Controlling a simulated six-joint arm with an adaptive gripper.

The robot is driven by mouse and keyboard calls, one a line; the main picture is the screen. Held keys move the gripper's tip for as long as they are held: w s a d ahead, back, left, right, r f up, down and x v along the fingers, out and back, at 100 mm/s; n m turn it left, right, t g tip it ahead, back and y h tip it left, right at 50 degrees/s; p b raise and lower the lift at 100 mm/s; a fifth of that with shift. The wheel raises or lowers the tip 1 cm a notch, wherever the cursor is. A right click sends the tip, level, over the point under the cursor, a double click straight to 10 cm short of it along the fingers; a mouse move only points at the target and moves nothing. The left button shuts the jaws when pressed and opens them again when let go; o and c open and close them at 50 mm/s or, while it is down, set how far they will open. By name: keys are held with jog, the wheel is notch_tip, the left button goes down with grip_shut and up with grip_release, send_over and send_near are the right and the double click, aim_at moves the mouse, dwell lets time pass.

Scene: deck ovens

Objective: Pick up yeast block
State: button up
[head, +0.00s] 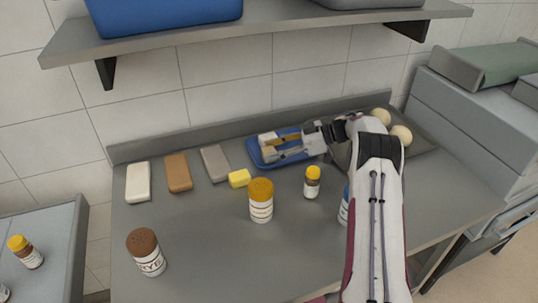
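Several plain blocks lie on the grey counter, and I cannot tell for certain which is the yeast block. There is a white block (138,183) at the left, a brown block (179,172), a grey block (215,163) and a small yellow block (239,178). My gripper (267,147) reaches in from the right over a blue tray (255,160), with its fingers pointing left. The gripper and arm hide part of the tray.
A yellow-topped shaker (261,201) and a small yellow-capped bottle (312,183) stand in front of the tray. A brown-topped jar (147,252) is at the front left. Dough balls (401,134) lie behind my arm. A wall shelf (270,35) overhangs the back.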

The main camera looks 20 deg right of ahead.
aim_at(273, 150)
dwell(0.3)
notch_tip(273, 150, up, 10)
dwell(0.7)
dwell(0.5)
